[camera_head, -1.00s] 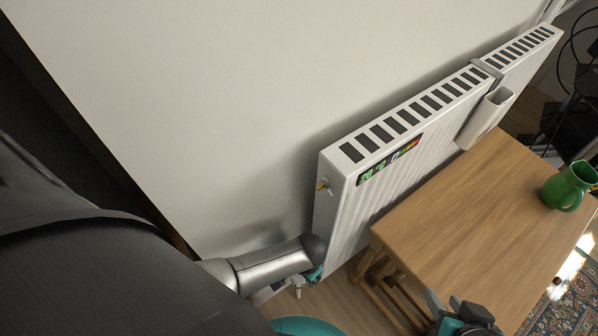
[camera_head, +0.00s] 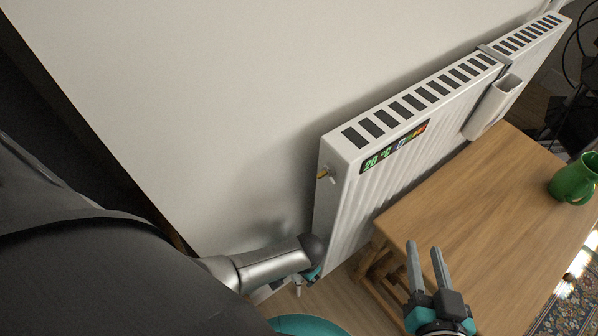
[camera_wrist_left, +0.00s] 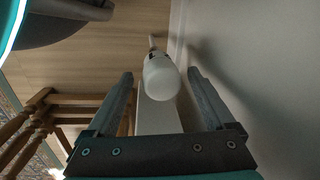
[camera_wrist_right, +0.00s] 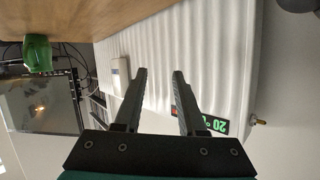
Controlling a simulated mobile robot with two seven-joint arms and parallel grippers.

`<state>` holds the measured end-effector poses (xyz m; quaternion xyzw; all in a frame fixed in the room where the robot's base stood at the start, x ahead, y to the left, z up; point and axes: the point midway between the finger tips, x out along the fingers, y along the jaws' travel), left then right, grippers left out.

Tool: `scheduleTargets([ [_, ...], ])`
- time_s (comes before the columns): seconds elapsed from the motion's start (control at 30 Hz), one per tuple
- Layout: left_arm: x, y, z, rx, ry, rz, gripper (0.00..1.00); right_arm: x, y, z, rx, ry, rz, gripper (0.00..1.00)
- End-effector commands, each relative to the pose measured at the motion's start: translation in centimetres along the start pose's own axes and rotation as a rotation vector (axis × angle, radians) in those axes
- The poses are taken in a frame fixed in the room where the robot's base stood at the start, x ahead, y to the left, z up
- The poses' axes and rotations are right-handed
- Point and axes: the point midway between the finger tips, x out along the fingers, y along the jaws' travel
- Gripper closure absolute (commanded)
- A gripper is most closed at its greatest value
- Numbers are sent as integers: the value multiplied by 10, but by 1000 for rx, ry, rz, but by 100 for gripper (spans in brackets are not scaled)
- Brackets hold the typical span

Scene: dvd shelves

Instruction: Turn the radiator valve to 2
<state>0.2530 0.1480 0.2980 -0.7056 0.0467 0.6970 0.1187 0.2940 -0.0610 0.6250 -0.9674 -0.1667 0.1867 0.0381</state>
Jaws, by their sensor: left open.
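The white radiator valve knob (camera_wrist_left: 160,80) is rounded and shows in the left wrist view, with a pipe behind it. My left gripper (camera_wrist_left: 160,73) is open, one finger on each side of the knob, with gaps visible. I cannot read any number on the knob. In the head view my left arm hides most of that gripper. The white ribbed radiator (camera_head: 345,215) stands along the wall. My right gripper (camera_head: 423,247) is open and empty by the table's near edge; in the right wrist view (camera_wrist_right: 159,72) its fingers point towards the radiator.
A wooden table (camera_head: 465,200) stands in front of the radiator, with a green jug (camera_head: 572,182) on it. A white holder (camera_head: 492,108) hangs on the radiator. A temperature strip (camera_head: 378,162) reads 20 °C. A small brass fitting (camera_head: 325,174) sticks out of the radiator's side.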

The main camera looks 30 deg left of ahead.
Motion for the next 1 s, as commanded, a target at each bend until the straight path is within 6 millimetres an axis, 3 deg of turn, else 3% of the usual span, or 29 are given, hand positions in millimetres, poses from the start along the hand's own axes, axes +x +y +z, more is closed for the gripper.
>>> scheduleTargets([
  [0.4, 16, 0, 0, 0, -1, -1, 12, -5, -17, -8, 43, 201, -42, 60],
  [0.9, 18, 0, 0, 0, 0, -1, 12, -8, -20, -12, 53, 247, -50, 60],
  [1.0, 18, 0, 0, 0, 0, -1, 24, -8, -20, -12, 53, 247, -50, 60],
])
